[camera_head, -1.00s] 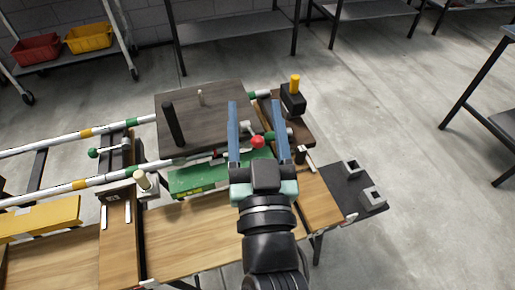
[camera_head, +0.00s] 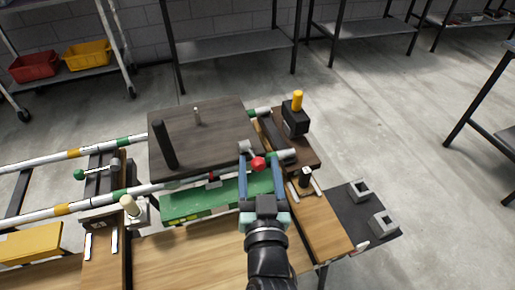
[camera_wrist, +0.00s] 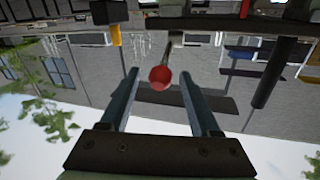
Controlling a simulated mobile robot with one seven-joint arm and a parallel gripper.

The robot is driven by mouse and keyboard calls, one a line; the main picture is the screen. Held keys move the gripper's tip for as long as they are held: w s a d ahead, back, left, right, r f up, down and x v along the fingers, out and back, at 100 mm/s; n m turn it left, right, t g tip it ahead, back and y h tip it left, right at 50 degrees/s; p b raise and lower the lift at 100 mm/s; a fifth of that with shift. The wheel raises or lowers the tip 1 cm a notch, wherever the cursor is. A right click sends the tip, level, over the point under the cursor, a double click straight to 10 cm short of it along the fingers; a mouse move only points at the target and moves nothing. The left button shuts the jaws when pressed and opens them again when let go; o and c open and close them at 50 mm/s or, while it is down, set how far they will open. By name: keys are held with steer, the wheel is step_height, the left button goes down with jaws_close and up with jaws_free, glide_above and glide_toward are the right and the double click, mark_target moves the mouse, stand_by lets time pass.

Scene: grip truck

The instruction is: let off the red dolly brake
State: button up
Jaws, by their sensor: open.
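The dolly (camera_head: 200,130) is a dark flat platform on white rails, with a black post and a short pale post on top. At its right front a short pale lever ends in a round red knob (camera_head: 258,164). My gripper (camera_head: 258,158) is open, with a blue finger on either side of the knob near the fingertips. In the wrist view the red knob (camera_wrist: 160,77) shows between the two fingertips, with gaps on both sides. I cannot tell how deep it sits between them. A smaller red piece (camera_head: 213,181) is on the dolly's front edge.
A black block with a yellow knob (camera_head: 297,100) stands behind and right of my gripper. A green-knobbed lever (camera_head: 79,174) and a pale knob (camera_head: 128,205) are at left. Dark corner plate (camera_head: 345,205) holds two grey blocks.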

steer(key=shift+w+a, duration=0.15)
steer(key=shift+w, duration=2.05)
jaws_close()
